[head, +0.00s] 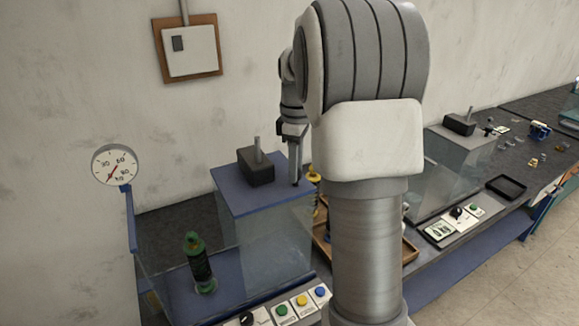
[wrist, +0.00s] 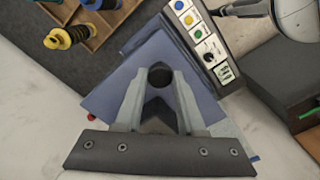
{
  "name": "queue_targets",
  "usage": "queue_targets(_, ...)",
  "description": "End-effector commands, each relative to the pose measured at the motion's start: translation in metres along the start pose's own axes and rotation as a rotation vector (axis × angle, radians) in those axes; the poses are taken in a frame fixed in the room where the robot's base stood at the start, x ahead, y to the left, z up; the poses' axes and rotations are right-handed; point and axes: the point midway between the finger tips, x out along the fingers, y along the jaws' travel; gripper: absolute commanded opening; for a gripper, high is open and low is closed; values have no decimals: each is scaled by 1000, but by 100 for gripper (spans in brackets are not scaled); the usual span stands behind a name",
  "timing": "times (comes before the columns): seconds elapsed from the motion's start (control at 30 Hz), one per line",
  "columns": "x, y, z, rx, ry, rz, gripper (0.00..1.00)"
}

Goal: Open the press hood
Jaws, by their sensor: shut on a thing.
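The press hood (head: 240,200) has a flat blue top and clear sides, and stands on the bench left of my arm. A black block with an upright metal rod (head: 257,165) sits on its top. My gripper (head: 296,182) points down at the right part of the blue top. In the wrist view my gripper (wrist: 160,77) is shut on a dark round knob (wrist: 160,74) above the blue surface (wrist: 110,95). The knob's lower part is hidden. A green and black spring damper (head: 200,265) stands upright on a blue base left of the hood top.
A round gauge (head: 117,165) stands at the left. Coloured buttons (head: 301,300) line the front panel. A second clear-sided station (head: 450,150) and a black tray (head: 506,187) are at the right. A wall is behind.

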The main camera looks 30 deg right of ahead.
Motion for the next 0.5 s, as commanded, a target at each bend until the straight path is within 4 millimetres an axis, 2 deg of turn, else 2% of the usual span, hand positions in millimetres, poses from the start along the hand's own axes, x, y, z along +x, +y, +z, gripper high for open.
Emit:
queue_targets(0.2, -1, 1, 0, 0, 1, 3, 0)
queue_targets(0.23, -1, 1, 0, 0, 1, 3, 42)
queue_targets(0.37, -1, 0, 0, 0, 1, 3, 65)
queue_targets(0.4, -1, 0, 0, 0, 1, 2, 69)
queue_targets(0.5, 0, 0, 0, 0, 1, 2, 69)
